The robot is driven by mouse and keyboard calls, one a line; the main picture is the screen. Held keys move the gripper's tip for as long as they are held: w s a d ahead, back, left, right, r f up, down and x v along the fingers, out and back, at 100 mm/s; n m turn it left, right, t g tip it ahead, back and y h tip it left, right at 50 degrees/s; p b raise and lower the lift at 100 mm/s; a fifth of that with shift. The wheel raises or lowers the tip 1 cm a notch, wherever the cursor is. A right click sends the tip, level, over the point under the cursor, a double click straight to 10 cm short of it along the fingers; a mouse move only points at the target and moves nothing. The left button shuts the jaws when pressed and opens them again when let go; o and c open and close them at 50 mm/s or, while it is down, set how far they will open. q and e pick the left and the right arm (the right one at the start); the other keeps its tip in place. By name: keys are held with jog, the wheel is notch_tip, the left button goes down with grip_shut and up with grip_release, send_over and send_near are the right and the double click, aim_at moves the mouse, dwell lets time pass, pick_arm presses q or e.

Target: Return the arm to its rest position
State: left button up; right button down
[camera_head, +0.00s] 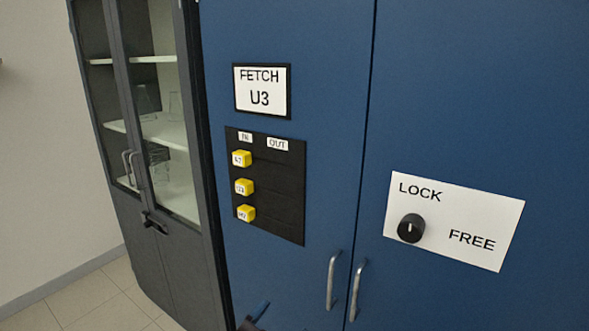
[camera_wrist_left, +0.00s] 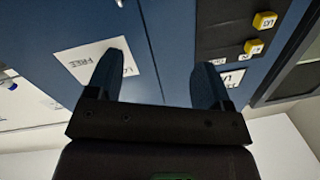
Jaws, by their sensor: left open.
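My left gripper (camera_wrist_left: 158,70) shows in the left wrist view with its two fingers apart and nothing between them. The blue cabinet stands beyond the fingers in that view. A small part of what looks like the same gripper (camera_head: 255,316) shows at the bottom edge of the head view, low in front of the blue cabinet (camera_head: 310,60). The rest of that arm is hidden below the frame. My right gripper is in neither view.
A black panel (camera_head: 280,215) holds yellow blocks (camera_head: 243,187) under IN, below a "FETCH U3" sign (camera_head: 261,91). A black knob (camera_head: 411,228) sits on a LOCK/FREE plate (camera_head: 480,215), its mark upward. Metal handles (camera_head: 333,280) protrude. A glass-door cabinet (camera_head: 165,250) stands left.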

pick_arm(q)
jog(key=a+f+n+y, duration=0.3)
jog(key=a+f+n, duration=0.1)
jog(key=a+f, duration=0.4)
jog(key=s+a+f+n+g+y, duration=0.4)
jog(key=s+a+f+y, duration=0.1)
jog(key=s+a+f, duration=0.9)
jog(key=a+f, duration=0.3)
jog(key=shift+n+y, duration=0.3)
jog(key=shift+n, duration=0.1)
